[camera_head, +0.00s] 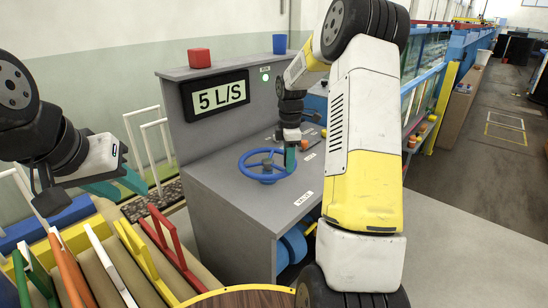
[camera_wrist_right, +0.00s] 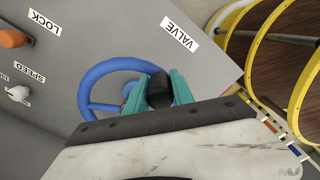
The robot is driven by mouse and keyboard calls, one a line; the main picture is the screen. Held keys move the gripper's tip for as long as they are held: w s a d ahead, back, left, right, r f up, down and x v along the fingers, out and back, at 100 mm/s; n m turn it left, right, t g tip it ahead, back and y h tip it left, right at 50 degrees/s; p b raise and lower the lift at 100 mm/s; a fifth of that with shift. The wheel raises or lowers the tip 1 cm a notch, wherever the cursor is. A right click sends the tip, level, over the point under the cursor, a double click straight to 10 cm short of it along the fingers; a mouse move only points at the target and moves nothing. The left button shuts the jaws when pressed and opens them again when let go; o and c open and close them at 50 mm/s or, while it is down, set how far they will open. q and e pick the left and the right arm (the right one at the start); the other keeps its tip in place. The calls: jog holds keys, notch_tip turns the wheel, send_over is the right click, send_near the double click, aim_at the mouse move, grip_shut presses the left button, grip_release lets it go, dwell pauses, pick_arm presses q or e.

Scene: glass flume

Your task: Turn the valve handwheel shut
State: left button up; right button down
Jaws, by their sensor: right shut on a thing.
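The blue valve handwheel (camera_head: 250,172) lies flat on the grey console top, below the display. In the right wrist view the handwheel (camera_wrist_right: 88,88) shows its rim and a spoke, with a "VALVE" label beside it. My right gripper (camera_head: 290,160) reaches down to the right side of the wheel. Its teal fingers (camera_wrist_right: 160,92) are shut on a black knob-like part at the wheel's rim; the fingers hide part of the rim.
A red block (camera_head: 199,58) and a blue cup (camera_head: 279,43) stand on the console's upper ledge. An orange lock knob (camera_wrist_right: 14,38) and white speed knob (camera_wrist_right: 18,94) sit near the wheel. Coloured frames (camera_head: 170,245) stand below my left gripper. Floor at right is open.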

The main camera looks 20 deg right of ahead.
jog(key=shift+w+r, duration=0.1)
jog(key=shift+w, duration=0.05)
jog(key=c, duration=1.1)
grip_release()
notch_tip(320, 180, up, 8)
jog(key=shift+f, duration=0.15)
